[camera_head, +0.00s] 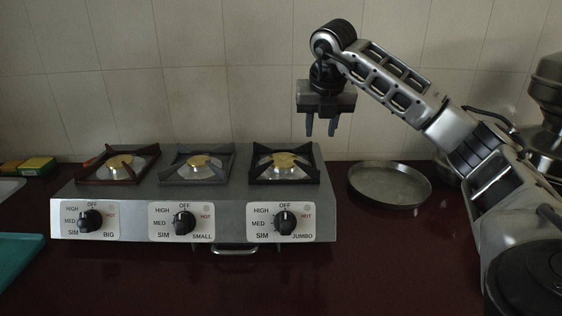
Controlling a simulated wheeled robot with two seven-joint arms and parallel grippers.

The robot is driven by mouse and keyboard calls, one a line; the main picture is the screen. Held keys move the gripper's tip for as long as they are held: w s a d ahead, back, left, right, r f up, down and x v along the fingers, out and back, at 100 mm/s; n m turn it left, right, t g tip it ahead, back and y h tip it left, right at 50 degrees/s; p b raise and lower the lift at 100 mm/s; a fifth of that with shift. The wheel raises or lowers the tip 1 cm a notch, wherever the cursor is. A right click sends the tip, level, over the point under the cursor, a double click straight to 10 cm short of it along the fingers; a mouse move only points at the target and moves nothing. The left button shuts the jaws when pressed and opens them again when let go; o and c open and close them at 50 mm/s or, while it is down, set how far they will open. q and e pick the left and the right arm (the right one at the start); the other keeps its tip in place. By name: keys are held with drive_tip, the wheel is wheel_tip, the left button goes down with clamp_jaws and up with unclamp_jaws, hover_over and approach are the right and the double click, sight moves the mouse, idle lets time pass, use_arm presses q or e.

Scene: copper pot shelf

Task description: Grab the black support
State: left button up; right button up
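The black support (285,181) is a square, dark pot stand around the right burner of the stove, above the JUMBO knob. My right gripper (321,127) hangs in the air above and slightly right of this support, fingers pointing down. Its two fingers are apart with nothing between them. A grey support (197,182) sits on the middle burner and a dark reddish-brown support (108,181) on the left burner. My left gripper is not in view.
The grey stove (134,206) stands on a dark red counter (390,265). A round metal pan (390,184) lies right of it. Metal pots (545,100) stand at the far right. A teal board (18,260) and sponges (37,166) are at the left. A tiled wall closes the back.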

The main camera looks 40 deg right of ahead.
approach(315, 166)
wheel_tip(315, 166, down, 2)
drive_tip(key=shift+w+f, duration=0.1)
drive_tip(key=shift+w, duration=0.1)
drive_tip(key=shift+d+p+x, duration=0.2)
drive_tip(key=shift+p+x, duration=0.45)
drive_tip(key=shift+x, duration=2)
drive_tip(key=shift+w, duration=0.15)
clamp_jaws()
